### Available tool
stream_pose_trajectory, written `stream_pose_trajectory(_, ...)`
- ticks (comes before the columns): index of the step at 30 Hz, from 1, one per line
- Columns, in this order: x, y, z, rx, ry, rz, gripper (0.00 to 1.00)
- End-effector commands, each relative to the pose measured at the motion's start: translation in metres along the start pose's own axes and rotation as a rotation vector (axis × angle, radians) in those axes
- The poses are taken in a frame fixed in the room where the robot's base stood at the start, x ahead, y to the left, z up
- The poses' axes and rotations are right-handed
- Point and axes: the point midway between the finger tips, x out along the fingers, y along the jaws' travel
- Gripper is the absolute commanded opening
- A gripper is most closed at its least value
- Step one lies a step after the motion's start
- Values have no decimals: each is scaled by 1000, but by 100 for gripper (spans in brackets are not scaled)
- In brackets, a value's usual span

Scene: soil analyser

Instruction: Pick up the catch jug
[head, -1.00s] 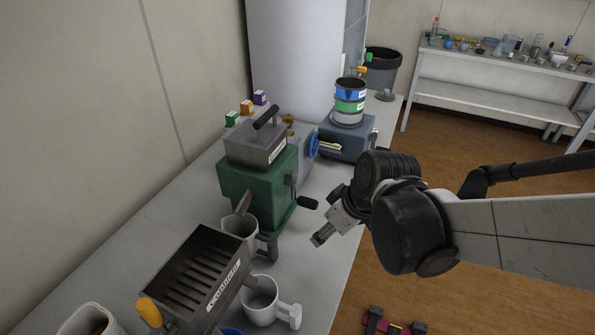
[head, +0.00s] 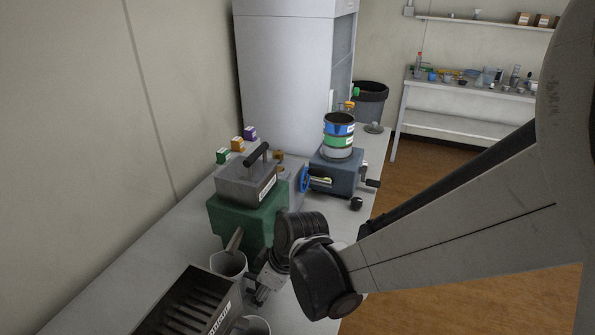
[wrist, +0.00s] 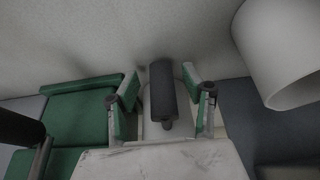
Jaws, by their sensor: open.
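Two white jugs stand on the bench in the head view. One jug (head: 229,264) stands under the chute of the green mill, with the brown chute dipping into its mouth. The other jug (head: 256,326) is at the bottom edge, mostly cut off. I cannot tell from the pictures which one is the catch jug. My gripper (head: 258,296) is low over the bench, just right of the jug under the chute. In the wrist view my gripper (wrist: 160,76) is open, with a dark rounded bar between its fingers. A white jug wall (wrist: 280,50) shows at upper right.
The green mill (head: 236,224) stands behind my gripper, its crank hidden in the head view. A slatted metal box (head: 190,305) is at front left. A blue-grey machine (head: 338,172) with stacked tins is further back. Floor lies right of the bench.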

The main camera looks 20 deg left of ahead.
Motion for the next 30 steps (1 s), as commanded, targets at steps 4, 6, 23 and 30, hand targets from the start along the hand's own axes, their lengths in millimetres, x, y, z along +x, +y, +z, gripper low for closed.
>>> stream_pose_trajectory(4, 13, 0, -1, -1, 0, 0, 44)
stream_pose_trajectory(6, 13, 0, -1, 0, 0, 0, 44)
stream_pose_trajectory(23, 12, 0, -1, 0, 0, 0, 0)
stream_pose_trajectory(30, 11, 0, -1, 0, 0, 0, 0)
